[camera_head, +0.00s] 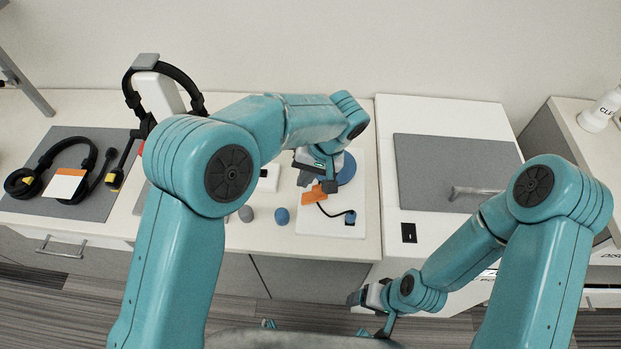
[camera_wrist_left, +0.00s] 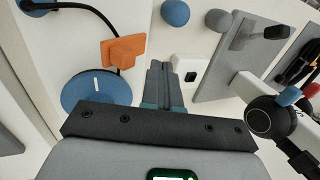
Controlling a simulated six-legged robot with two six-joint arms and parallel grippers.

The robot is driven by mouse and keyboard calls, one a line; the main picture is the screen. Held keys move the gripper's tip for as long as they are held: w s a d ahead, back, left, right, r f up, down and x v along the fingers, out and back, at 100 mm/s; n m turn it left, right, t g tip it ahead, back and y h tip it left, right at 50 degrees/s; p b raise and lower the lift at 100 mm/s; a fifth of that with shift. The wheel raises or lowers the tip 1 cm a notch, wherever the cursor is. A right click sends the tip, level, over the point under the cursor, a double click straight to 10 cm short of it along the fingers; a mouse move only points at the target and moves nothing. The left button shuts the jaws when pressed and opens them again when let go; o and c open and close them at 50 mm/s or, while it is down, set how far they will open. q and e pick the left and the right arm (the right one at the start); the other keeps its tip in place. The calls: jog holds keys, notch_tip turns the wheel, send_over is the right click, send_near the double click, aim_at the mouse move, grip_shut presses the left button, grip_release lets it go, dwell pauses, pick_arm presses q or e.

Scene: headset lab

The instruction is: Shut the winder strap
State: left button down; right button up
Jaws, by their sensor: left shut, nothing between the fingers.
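The winder is a blue disc (camera_head: 346,168) on a white board (camera_head: 345,215). In the left wrist view the blue disc (camera_wrist_left: 92,96) has a short white mark. An orange piece (camera_head: 313,194), which looks like the strap, lies beside the disc with a black cable (camera_head: 328,211) at it. The orange piece also shows in the left wrist view (camera_wrist_left: 123,52), left of my fingertips. My left gripper (camera_head: 331,184) is shut and empty, low over the board, partly covering the disc in the head view. My right gripper (camera_head: 366,297) hangs low in front of the counter, away from the winder.
Blue (camera_head: 282,216) and grey (camera_head: 246,213) knobs stand left of the board. A headset (camera_head: 75,170) lies on a grey mat (camera_head: 98,205); another hangs on a white stand (camera_head: 160,95). A grey lid with a handle (camera_head: 455,170) is at the right.

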pick_arm(q)
jog(key=v, duration=1.1)
jog(key=shift+r, duration=0.2)
pick_arm(e)
jog(key=shift+s+r, duration=0.15)
jog(key=shift+r, duration=0.05)
pick_arm(q)
jog(key=shift+s+a+f, duration=0.1)
